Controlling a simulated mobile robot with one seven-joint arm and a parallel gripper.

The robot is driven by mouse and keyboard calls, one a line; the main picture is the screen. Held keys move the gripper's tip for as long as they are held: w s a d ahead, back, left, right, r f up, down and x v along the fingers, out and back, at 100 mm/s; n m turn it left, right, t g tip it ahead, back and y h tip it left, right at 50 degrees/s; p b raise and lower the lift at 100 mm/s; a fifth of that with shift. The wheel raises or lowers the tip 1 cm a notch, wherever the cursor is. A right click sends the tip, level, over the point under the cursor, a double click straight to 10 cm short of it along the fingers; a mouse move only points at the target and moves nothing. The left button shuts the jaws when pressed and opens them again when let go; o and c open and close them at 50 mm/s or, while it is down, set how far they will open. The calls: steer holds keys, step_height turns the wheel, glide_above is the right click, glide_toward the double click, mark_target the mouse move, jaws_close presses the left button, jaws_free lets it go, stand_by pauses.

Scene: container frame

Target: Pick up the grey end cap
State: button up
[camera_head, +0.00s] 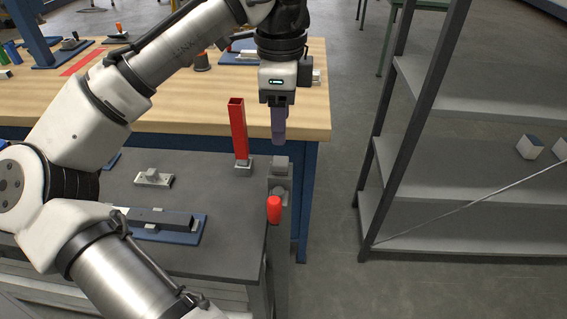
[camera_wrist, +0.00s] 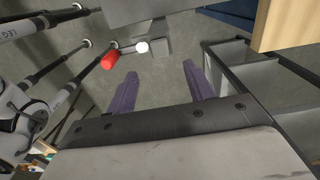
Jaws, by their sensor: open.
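My gripper (camera_head: 278,138) points down with its purple fingers just above and beside the right edge of the dark grey bench. In the wrist view my gripper (camera_wrist: 160,70) has its fingers spread wide with nothing between them. A small grey block (camera_head: 281,163) sits just below the fingers, above a clamp with a red handle (camera_head: 274,208). It may be the grey end cap, but I cannot tell for sure. In the wrist view grey blocks (camera_wrist: 159,36) lie beyond the fingertips, near the red handle (camera_wrist: 109,60).
A red square tube (camera_head: 238,130) stands upright in a grey holder (camera_head: 243,168), left of my gripper. A small grey fixture (camera_head: 153,178) and a blue plate (camera_head: 188,235) with a dark bar lie farther left. A wooden table (camera_head: 315,115) is behind; a grey shelf (camera_head: 460,185) stands right.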

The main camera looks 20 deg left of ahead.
mark_target(283, 161)
step_height(283, 161, down, 9)
steer(key=shift+d+f+p, duration=0.1)
steer(key=shift+d+p, duration=0.05)
steer(key=shift+p, duration=0.2)
steer(key=shift+c, duration=0.4)
steer(key=c, duration=1)
